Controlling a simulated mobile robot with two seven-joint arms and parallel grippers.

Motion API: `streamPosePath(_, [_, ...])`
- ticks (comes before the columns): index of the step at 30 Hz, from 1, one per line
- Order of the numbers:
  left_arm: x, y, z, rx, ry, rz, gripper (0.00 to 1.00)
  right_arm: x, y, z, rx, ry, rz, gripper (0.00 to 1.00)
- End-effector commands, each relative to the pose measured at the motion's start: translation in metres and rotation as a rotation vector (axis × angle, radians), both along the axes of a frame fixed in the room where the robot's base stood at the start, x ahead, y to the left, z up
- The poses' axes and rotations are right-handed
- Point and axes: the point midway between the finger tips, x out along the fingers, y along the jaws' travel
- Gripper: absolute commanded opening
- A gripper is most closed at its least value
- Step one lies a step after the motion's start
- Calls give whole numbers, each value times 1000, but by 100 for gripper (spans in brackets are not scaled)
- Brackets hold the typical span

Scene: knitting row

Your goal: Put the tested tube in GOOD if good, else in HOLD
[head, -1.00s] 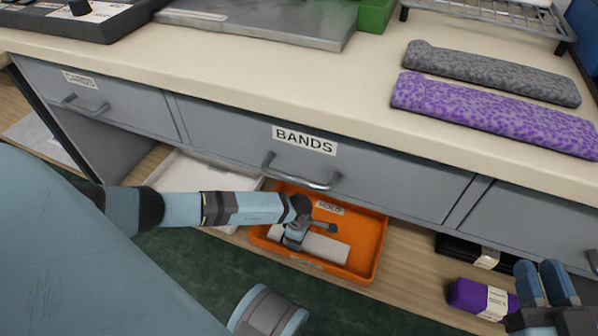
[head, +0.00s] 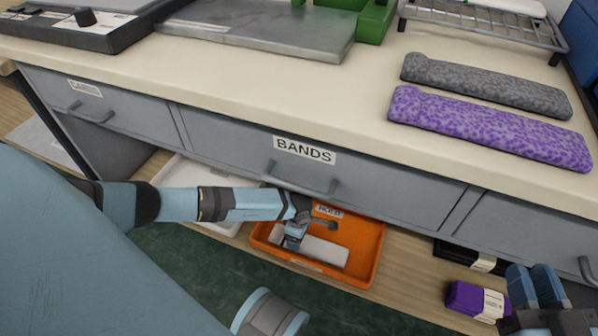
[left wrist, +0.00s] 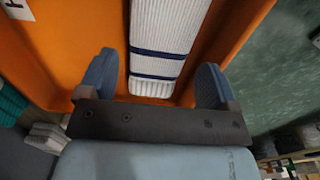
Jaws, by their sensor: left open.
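The white knitted tube (head: 318,248) lies in the orange HOLD tray (head: 371,245) on the low shelf under the counter. In the left wrist view the tube (left wrist: 160,45) shows ribbed, with dark blue stripes near its end. My left gripper (head: 298,240) reaches into the tray over the tube. In the left wrist view my left gripper (left wrist: 158,82) is open, its fingers on either side of the tube's end and apart from it. My right gripper (head: 534,287) is at the lower right, away from the tube, its fingers close together. No GOOD label is readable.
A white tray (head: 172,178) stands left of the orange tray, partly behind my left arm. The BANDS drawer (head: 375,185) is just above. A purple banded bundle (head: 466,296) lies to the right. Grey (head: 485,84) and purple (head: 490,128) speckled pieces lie on the counter.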

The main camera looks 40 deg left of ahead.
Motion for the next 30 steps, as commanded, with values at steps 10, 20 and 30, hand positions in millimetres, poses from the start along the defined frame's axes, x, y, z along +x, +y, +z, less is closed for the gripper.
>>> streamPosePath(10, [0,0,38,0,1,0,84,-16,8,-10,84,153,3,23])
streamPosePath(20, [0,0,37,0,1,0,84,-15,8,-11,84,154,3,23])
streamPosePath(30, [-1,0,37,0,2,0,84,-15,7,-11,76,148,6,23])
